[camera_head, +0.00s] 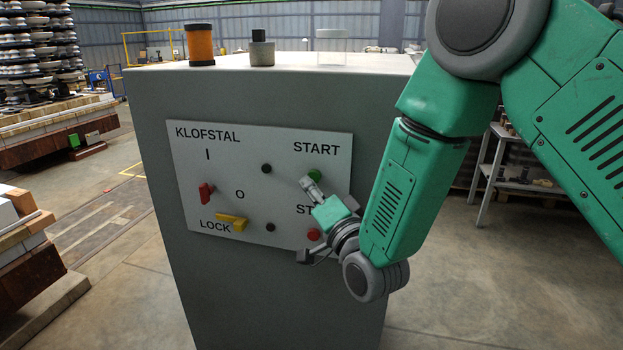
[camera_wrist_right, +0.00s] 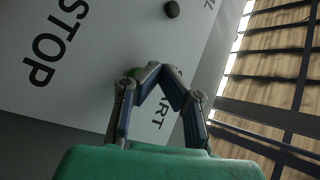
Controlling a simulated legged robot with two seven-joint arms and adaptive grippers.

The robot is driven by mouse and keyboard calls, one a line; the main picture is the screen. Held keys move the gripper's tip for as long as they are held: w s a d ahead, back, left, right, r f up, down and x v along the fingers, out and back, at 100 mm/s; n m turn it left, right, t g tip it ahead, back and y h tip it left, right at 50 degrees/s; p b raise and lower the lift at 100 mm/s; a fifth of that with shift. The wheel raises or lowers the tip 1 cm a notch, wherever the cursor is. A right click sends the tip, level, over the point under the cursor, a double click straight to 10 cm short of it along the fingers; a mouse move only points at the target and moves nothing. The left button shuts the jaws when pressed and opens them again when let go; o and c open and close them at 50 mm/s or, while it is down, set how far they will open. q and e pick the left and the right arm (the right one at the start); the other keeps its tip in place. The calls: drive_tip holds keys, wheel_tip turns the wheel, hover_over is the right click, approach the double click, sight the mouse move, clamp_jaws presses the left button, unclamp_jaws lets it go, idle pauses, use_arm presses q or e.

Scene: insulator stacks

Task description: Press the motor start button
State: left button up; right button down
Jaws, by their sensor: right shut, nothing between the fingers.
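The green start button (camera_head: 314,175) sits below the word START on the pale label plate (camera_head: 215,150) of a grey control cabinet (camera_head: 160,120). My right gripper (camera_head: 306,182) is shut and empty, with its fingertips at the lower left of the green button. In the right wrist view, the closed fingertips (camera_wrist_right: 160,68) partly cover the green button (camera_wrist_right: 132,73) and the START lettering. I cannot tell whether the fingertips touch the button. My left gripper is in neither view.
A red button (camera_head: 313,234) sits below the green one, close to my right wrist. A red switch handle (camera_head: 206,194) and a yellow lock lever (camera_head: 232,223) are on the plate's left. An orange cylinder (camera_head: 200,46) stands on the cabinet top. A grey table (camera_head: 520,185) stands at right.

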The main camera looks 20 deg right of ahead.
drive_tip(key=shift+d, duration=0.2)
drive_tip(key=shift+a, duration=0.25)
drive_tip(key=shift+w+d+r, duration=0.1)
drive_tip(key=shift+w+d, duration=0.2)
drive_tip(key=shift+d, duration=0.05)
drive_tip(key=shift+d, duration=0.1)
drive_tip(key=shift+w, duration=0.15)
idle(0.5)
drive_tip(key=shift+w+d, duration=0.2)
drive_tip(key=shift+w, duration=0.1)
idle(0.5)
drive_tip(key=shift+s+a, duration=0.5)
drive_tip(key=shift+s, duration=0.3)
